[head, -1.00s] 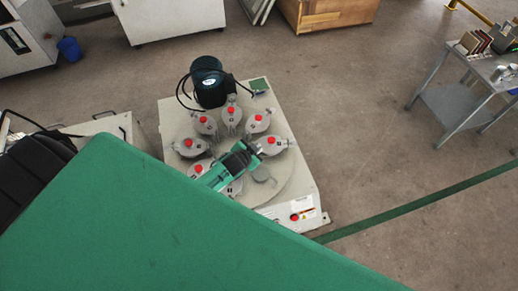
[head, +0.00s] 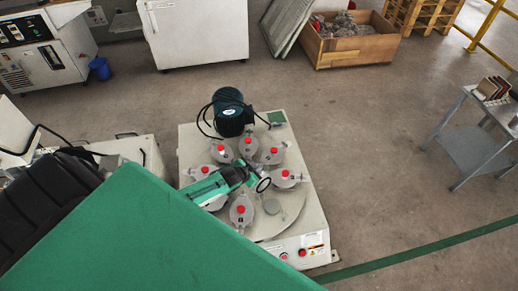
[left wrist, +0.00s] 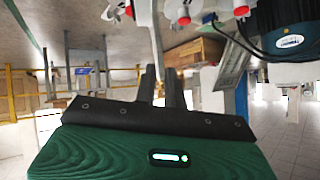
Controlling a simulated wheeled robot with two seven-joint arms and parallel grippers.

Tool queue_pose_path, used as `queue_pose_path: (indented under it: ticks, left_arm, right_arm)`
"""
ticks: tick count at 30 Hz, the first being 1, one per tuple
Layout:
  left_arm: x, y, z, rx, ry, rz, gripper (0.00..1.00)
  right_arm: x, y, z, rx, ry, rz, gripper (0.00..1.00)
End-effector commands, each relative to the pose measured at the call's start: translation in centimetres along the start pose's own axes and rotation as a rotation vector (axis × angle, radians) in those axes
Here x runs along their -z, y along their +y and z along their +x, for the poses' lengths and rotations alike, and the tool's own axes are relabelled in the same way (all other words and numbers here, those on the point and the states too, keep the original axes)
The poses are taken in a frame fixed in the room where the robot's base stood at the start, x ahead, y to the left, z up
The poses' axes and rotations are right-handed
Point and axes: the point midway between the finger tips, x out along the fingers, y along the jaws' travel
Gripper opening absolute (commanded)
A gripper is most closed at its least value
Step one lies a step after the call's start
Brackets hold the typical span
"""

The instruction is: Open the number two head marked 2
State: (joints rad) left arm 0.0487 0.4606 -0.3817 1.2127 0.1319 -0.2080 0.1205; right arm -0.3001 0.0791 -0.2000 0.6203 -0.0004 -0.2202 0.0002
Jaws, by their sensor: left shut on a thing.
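A pale tile-testing machine (head: 190,137) has a round table carrying several grey heads with red knobs. Their number marks are too small to read, so I cannot tell which is number 2. One head (head: 240,212) lies at the near side, another (head: 287,179) at the right. My left gripper (head: 262,184) is over the middle of the round table, between these heads. In the left wrist view, its dark fingers (left wrist: 161,88) are shut on a pale bar (left wrist: 144,14); which part this belongs to is unclear. Red knobs (left wrist: 241,11) show beyond. My right gripper is out of view.
A dark motor (head: 231,116) with cables stands at the machine's back. A metal trolley (head: 468,146) with tiles stands at the right. Open floor lies between trolley and machine.

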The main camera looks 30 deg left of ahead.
Motion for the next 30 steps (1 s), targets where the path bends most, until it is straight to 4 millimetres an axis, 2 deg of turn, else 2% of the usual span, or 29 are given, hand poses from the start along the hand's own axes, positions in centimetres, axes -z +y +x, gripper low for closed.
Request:
queue_pose_path:
  ticks: [15,16,18,30]
  left_arm:
    - [-0.27,-0.33,0.04,0.002,-0.005,0.004,0.00]
    - [-0.27,-0.33,0.03,0.002,-0.005,0.004,0.15]
    - [-0.26,-0.31,0.03,0.001,-0.004,0.004,0.28]
    - [-0.12,-0.24,-0.55,0.000,-0.001,0.001,0.28]
  right_arm:
    - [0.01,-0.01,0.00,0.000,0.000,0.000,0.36]
    - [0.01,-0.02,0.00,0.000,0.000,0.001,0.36]
    - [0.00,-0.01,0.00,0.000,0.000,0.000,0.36]
    - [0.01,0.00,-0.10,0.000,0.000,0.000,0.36]
